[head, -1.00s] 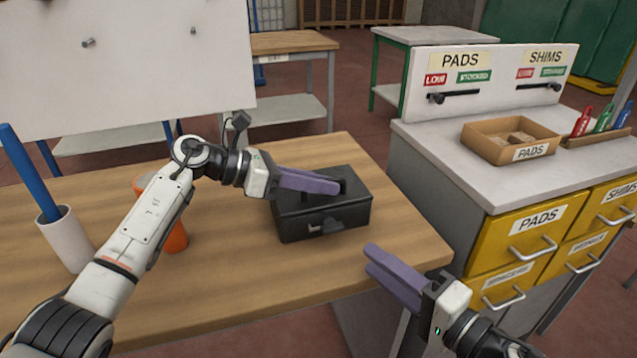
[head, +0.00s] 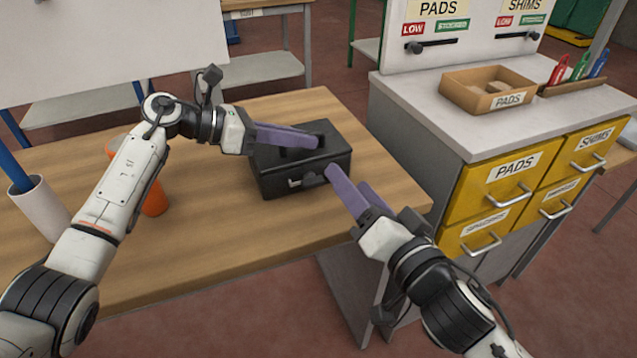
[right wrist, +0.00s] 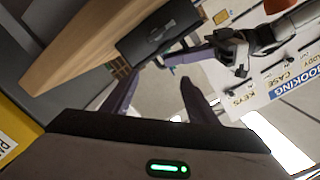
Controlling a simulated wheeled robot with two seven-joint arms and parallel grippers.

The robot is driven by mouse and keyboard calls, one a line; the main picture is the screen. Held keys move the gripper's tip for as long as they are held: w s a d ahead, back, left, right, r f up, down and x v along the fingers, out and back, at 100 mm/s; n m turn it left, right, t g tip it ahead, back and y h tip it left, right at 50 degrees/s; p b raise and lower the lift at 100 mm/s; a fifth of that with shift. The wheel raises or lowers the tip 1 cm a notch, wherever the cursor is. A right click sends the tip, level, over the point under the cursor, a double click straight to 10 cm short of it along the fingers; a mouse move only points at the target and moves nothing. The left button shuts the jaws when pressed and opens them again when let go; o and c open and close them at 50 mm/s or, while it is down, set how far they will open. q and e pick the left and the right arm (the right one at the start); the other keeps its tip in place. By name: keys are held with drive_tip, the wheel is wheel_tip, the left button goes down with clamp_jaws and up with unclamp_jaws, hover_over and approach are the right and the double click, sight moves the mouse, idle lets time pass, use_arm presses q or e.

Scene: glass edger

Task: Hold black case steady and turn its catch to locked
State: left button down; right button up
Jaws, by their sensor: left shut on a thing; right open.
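The black case (head: 275,184) sits closed on the wooden table, and it also shows in the right wrist view (right wrist: 143,40). Its catch (head: 312,179) is on the front face; I cannot tell which way it is set. My left gripper (head: 316,139) is shut on the case's top handle, with its purple fingers over the lid. My right gripper (head: 345,178) is open and empty, just in front of the case's right front corner, close to the catch but apart from it. In the right wrist view its fingers (right wrist: 160,88) stand spread, with the case beyond them.
An orange cone-like object (head: 154,197) and a white cup (head: 40,208) with a blue rod stand on the table's left. A grey cabinet (head: 405,98) with yellow drawers is to the right, across a narrow gap. The table (head: 230,228) is clear in front of the case.

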sight(313, 181)
drive_tip(key=s+a+n+g+h, duration=0.1)
drive_tip(key=s+a+n+g, duration=0.2)
drive_tip(key=n, duration=0.5)
drive_tip(key=x, duration=0.6)
drive_tip(key=f+x, duration=0.1)
drive_tip(key=x, duration=0.3)
drive_tip(key=shift+d, duration=0.35)
drive_tip(key=c, duration=1.1)
drive_tip(key=shift+o, duration=0.2)
